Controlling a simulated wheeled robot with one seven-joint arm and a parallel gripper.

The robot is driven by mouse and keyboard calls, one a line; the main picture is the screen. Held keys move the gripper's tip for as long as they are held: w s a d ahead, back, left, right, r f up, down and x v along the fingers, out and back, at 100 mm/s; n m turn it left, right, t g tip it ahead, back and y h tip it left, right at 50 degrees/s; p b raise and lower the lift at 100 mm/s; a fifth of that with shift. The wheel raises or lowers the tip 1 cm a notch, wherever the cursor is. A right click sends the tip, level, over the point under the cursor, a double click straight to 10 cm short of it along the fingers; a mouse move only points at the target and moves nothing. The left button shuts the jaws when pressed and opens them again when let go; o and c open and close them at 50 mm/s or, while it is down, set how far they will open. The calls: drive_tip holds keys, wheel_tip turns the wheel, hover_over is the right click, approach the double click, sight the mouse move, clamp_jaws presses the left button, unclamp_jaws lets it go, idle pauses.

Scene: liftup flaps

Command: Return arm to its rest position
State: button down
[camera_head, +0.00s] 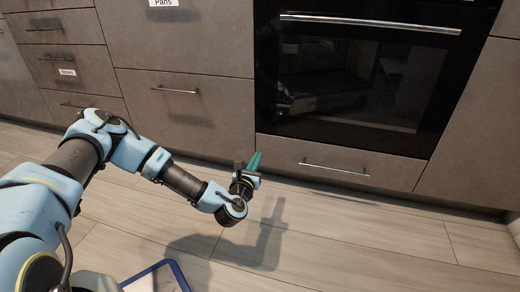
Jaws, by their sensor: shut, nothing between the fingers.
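My blue and black arm reaches in from the lower left of the head camera view and bends over the floor. My gripper (254,162) is near the middle, with teal fingers pointing up and away toward the cabinets. Its fingers are together and hold nothing. It appears in front of the lower left corner of the oven and the drawer below it; I cannot tell the exact gap. The arm casts a shadow on the floor to the right of the gripper.
A black oven (370,75) with a bar handle is built into the grey-brown cabinets. A drawer (330,166) lies below it, with more drawers (185,110) to the left. All look closed. The wooden floor (370,245) at lower right is clear.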

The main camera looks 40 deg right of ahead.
drive_tip(key=w+a+r+m+g+y+p, duration=0.2)
drive_tip(key=w+a+r+m+y+p, duration=0.15)
drive_tip(key=a+r+m, duration=0.55)
drive_tip(key=w+a+r+m+g+y+p, duration=0.2)
drive_tip(key=a+m+g+y, duration=0.3)
drive_tip(key=a, duration=0.9)
drive_tip(key=w+a+r+m+y+p, duration=0.25)
drive_tip(key=a+r+m, duration=0.35)
drive_tip(key=a+m, duration=0.4)
drive_tip(key=s+a+r+m+g+y+p, duration=0.1)
drive_tip(key=s+a+r+y+p, duration=0.1)
drive_tip(key=s+a+r, duration=0.45)
drive_tip(key=s+a+r+m+g+y+p, duration=0.15)
drive_tip(key=s+a+r, duration=0.25)
drive_tip(key=a+r, duration=0.45)
wheel_tip(320, 180, up, 37)
drive_tip(key=p, duration=3.8)
drive_tip(key=shift+a, duration=0.2)
